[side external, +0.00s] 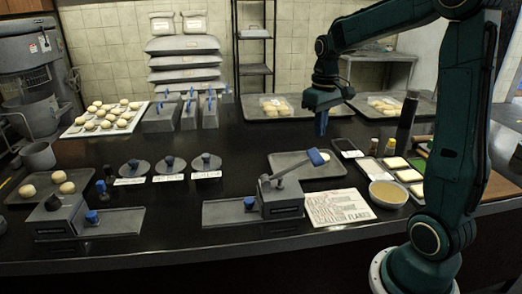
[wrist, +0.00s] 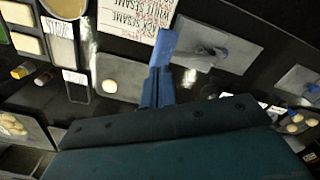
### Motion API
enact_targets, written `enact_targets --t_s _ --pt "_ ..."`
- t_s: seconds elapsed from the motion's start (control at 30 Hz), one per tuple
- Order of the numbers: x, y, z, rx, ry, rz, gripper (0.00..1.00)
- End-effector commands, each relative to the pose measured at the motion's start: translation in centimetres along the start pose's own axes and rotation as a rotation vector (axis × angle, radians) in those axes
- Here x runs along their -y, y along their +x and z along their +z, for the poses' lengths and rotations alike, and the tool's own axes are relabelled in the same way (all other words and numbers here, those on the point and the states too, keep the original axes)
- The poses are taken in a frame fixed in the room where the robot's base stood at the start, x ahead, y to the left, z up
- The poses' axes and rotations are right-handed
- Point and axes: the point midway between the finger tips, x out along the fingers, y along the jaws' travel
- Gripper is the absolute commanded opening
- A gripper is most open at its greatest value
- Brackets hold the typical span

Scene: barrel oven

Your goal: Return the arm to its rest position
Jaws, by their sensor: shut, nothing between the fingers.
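My gripper (side external: 321,124) hangs from my dark green arm in the side view, fingers pointing down. It is above the dark counter (side external: 240,140), toward the back, and holds nothing. In the wrist view its blue fingers (wrist: 161,48) are together. A tray with one pale bun (wrist: 110,87) lies below and to the left of the fingers there. The gripper touches nothing that I can see.
A lever device with a raised blue handle (side external: 318,157) stands in front of the gripper. A printed sheet (side external: 338,207), a bowl (side external: 388,194) and bottles (side external: 374,147) lie to its right. Bagged buns (side external: 275,106) are behind. Open counter lies left of the gripper.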

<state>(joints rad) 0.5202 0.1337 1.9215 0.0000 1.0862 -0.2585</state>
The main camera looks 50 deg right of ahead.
Motion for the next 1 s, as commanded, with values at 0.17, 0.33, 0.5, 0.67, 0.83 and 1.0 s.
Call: enact_targets --t_s 0.17,0.33,0.5,0.67,0.83,1.0 --pt "0.0 -0.5 0.0 0.000 0.000 0.000 0.00" --pt "0.0 -0.6 0.0 0.001 0.000 0.000 0.00" --pt "0.1 -0.6 0.1 -0.003 -0.002 0.001 0.00" --pt "1.1 -1.2 0.6 -0.023 -0.012 0.006 0.00" --pt "3.2 -2.6 2.1 -0.070 -0.041 0.014 0.00" --pt "5.9 -4.0 4.5 -0.137 -0.077 0.021 0.00"
